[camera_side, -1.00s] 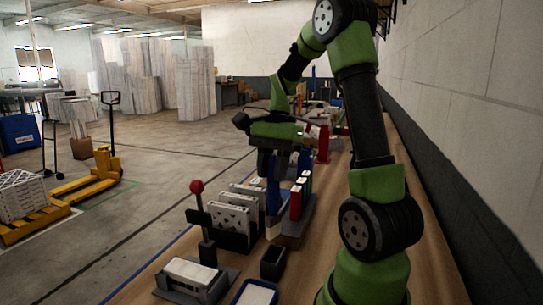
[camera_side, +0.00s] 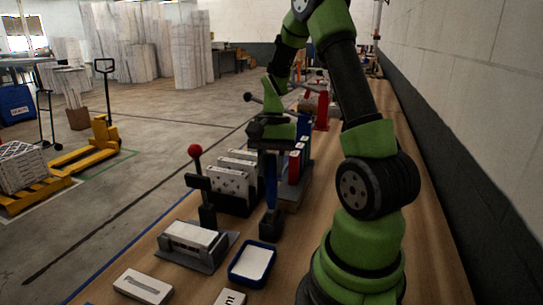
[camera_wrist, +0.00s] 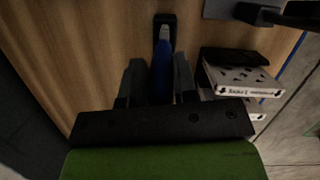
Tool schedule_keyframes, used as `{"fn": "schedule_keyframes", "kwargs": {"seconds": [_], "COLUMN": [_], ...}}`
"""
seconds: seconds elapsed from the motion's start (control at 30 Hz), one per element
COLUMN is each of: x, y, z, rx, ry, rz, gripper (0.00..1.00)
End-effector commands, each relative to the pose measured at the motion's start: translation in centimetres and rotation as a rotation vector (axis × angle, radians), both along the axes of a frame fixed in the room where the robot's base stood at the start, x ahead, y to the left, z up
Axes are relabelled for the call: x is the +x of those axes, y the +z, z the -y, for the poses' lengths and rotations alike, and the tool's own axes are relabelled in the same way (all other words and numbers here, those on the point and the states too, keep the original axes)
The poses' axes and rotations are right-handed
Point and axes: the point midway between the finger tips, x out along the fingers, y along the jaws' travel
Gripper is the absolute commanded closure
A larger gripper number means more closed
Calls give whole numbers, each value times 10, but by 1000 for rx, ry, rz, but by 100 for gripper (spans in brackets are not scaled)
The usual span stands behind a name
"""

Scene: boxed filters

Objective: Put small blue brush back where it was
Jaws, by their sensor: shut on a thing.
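The small blue brush (camera_side: 270,182) is upright between the fingers of my gripper (camera_side: 270,157). Its lower end is inside the small black holder (camera_side: 270,224) on the bench, and its bristles are hidden. In the wrist view the blue handle (camera_wrist: 161,72) lies between the two dark fingers of my gripper (camera_wrist: 158,74). The brush's pale lower part shows at the mouth of the black holder (camera_wrist: 165,17). My gripper is shut on the brush. I cannot tell whether the brush touches the bottom of the holder.
A rack of white boxed filters (camera_side: 232,183) stands left of the holder; it also shows in the wrist view (camera_wrist: 240,78). A red-knobbed lever press (camera_side: 195,236) and a blue tray (camera_side: 252,262) are in front. Red and blue bottles (camera_side: 295,165) stand close behind right.

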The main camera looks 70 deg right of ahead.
Motion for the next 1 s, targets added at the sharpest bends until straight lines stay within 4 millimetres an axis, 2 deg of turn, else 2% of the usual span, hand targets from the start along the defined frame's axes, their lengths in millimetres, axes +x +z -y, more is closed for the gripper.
{"fn": "schedule_keyframes", "kwargs": {"seconds": [1.0], "x": [0], "y": [-14], "z": [0], "rx": [1], "ry": [-1], "rz": [0], "gripper": [100]}}
